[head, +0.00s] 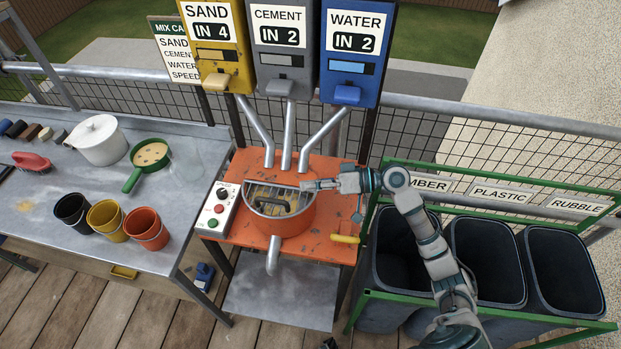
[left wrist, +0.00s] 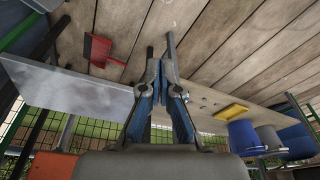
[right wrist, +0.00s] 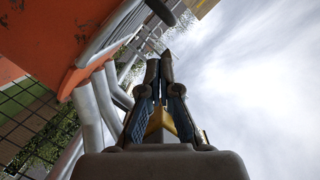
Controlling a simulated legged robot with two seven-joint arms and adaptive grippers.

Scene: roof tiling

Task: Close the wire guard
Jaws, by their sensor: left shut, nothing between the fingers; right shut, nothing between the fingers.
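The round orange mixing pot (head: 272,221) sits in the orange stand, with yellowish mixing parts (head: 275,208) showing inside. The wire guard (head: 262,187) shows as thin grey bars along the pot's back rim; the front of the pot is uncovered. The guard's exact tilt is hard to tell. My right gripper (head: 308,185) is shut and empty at the right end of the guard, by the pot's rim; whether it touches is unclear. It also shows shut in the right wrist view (right wrist: 160,62). My left gripper (left wrist: 160,48) is shut and empty, pointing over wooden decking.
Three dispensers, sand (head: 214,45), cement (head: 282,50) and water (head: 352,55), stand behind the pot, with chutes down to it. A control box (head: 217,210) is left, a yellow handle (head: 345,239) right. Dark bins (head: 487,260) stand further right, a workbench (head: 50,225) left.

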